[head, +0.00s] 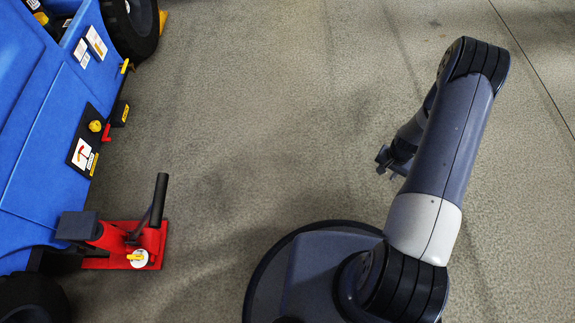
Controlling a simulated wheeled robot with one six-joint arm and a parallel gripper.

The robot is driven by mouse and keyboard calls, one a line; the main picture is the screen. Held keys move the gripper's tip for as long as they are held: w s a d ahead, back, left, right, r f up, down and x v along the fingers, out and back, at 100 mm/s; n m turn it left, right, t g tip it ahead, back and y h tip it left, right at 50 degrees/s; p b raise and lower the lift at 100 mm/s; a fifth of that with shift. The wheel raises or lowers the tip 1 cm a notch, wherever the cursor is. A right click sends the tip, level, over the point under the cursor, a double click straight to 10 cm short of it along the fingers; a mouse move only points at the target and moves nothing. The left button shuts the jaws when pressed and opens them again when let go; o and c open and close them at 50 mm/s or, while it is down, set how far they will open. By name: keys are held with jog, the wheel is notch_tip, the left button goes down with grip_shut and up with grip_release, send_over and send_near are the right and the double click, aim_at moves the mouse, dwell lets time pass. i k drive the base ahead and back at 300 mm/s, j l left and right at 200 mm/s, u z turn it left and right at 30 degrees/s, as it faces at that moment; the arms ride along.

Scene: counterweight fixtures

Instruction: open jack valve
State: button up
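The red floor jack (150,240) stands on the floor at the lower left, with its black lift pad (77,226) against the blue vehicle's side. Its black handle (159,200) sticks up. The jack valve is a round white dial with a yellow knob (137,258) on the jack's front right part. My gripper (383,163) is right of the picture's middle, well to the right of the jack and apart from it. It is small and partly hidden behind my arm, so its opening is unclear.
The blue vehicle (50,130) fills the left edge, with black wheels (135,25) at top and bottom. A black panel with a yellow knob (95,126) and a red lever (106,132) sits on its side. The grey floor (250,110) between vehicle and arm is clear.

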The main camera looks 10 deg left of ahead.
aim_at(131, 257)
jog(key=i+j+u, duration=0.1)
jog(key=u, duration=0.35)
jog(key=i+u, duration=0.25)
jog(key=u, duration=0.25)
jog(key=i+l+u, duration=0.1)
jog(key=u, duration=0.35)
jog(key=i+l+u, duration=0.15)
jog(key=u, duration=0.3)
jog(key=i+j+u, duration=0.1)
jog(key=u, duration=0.35)
jog(key=i+u, duration=0.2)
jog(key=u, duration=0.3)
jog(key=i+u, duration=0.15)
jog(key=u, duration=0.3)
jog(key=i+l+u, duration=0.1)
jog(key=u, duration=0.35)
jog(key=i+l+u, duration=0.15)
jog(key=u, duration=0.3)
